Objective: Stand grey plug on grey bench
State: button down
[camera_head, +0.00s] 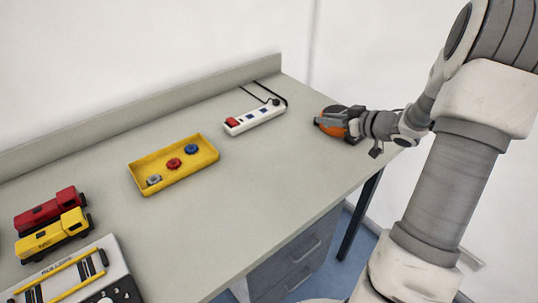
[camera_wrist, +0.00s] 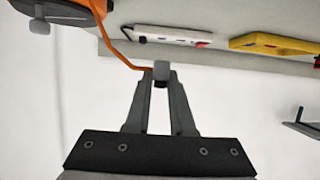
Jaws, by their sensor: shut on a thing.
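My gripper (camera_wrist: 160,80) is shut on the grey plug (camera_wrist: 160,70) in the wrist view, with the plug between its fingertips. An orange cord (camera_wrist: 118,55) runs from the plug to an orange and dark body (camera_wrist: 75,12) at the upper left. In the head view the orange and dark body (camera_head: 335,121) is at the right end of the grey bench (camera_head: 235,195), beside my wrist. The plug cannot be made out in the head view. The plug's gap to the bench top cannot be told.
A white power strip (camera_head: 255,117) with a black cord lies at the back. A yellow tray (camera_head: 135,177) holds a grey, a red and a blue piece. Red (camera_head: 45,212) and yellow (camera_head: 50,236) toy trucks stand left. The bench front middle is clear.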

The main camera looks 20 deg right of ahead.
jog(key=shift+w+r, duration=0.15)
jog(key=shift+r, duration=0.35)
jog(key=shift+w+a, duration=0.1)
jog(key=shift+a, duration=0.05)
jog(key=w+a+f+b, duration=0.1)
jog(key=w+a+f, duration=0.1)
jog(key=a, duration=0.1)
jog(key=w+a+f+b, duration=0.1)
jog(key=w+a+f, duration=0.1)
jog(key=a, duration=0.1)
jog(key=w+a+f+b, duration=0.2)
jog(key=a, duration=0.1)
jog(key=shift+a+f, duration=0.2)
jog(key=shift+f, duration=0.2)
notch_tip(320, 180, down, 4)
jog(key=shift+f+b, duration=0.1)
jog(key=shift+b, duration=0.65)
